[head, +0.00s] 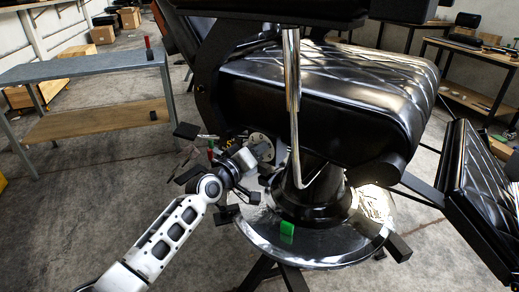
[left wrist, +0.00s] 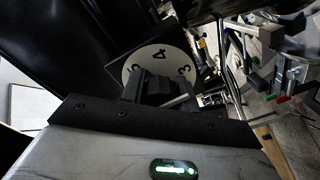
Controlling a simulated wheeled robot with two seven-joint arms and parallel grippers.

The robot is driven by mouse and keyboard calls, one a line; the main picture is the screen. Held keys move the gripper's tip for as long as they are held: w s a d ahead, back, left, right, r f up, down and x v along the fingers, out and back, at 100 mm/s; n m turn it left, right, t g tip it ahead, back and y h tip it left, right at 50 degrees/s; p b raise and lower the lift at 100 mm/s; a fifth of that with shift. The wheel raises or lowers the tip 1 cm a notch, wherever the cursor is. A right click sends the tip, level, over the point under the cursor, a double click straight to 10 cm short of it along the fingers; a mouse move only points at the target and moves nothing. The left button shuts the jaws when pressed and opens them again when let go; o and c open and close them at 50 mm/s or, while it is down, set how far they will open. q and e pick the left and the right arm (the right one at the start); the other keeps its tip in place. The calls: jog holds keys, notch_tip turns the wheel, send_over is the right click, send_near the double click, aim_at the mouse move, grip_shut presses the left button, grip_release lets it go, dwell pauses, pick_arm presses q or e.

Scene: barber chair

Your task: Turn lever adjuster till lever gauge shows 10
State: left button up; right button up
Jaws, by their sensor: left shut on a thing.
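The lever gauge (head: 262,147) is a round pale dial on the underside of the black barber chair, left of its base. In the left wrist view the gauge (left wrist: 150,58) shows a black 4 near its top, with other numerals at its sides partly covered. My left gripper (head: 238,160) reaches the dial from the lower left. In the left wrist view its fingers (left wrist: 155,88) are in front of the dial's middle, shut on the lever adjuster, which they mostly hide. A pointer or current reading cannot be made out. My right gripper is not in view.
The chair seat (head: 325,90) overhangs close to my arm, and a chrome bar (head: 293,75) hangs just right of the gauge. A green block (head: 287,229) rests on the round chair base (head: 330,248).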

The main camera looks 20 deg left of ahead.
pick_arm(q)
jog(key=shift+f, duration=0.1)
jog(key=o, duration=1)
jog(key=shift+c, duration=0.2)
jog(key=shift+s, duration=0.1)
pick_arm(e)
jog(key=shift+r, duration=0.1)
pick_arm(q)
jog(key=p+v, duration=0.2)
jog(key=v, duration=1.3)
jog(key=shift+s+a, duration=0.25)
jog(key=shift+s, duration=0.1)
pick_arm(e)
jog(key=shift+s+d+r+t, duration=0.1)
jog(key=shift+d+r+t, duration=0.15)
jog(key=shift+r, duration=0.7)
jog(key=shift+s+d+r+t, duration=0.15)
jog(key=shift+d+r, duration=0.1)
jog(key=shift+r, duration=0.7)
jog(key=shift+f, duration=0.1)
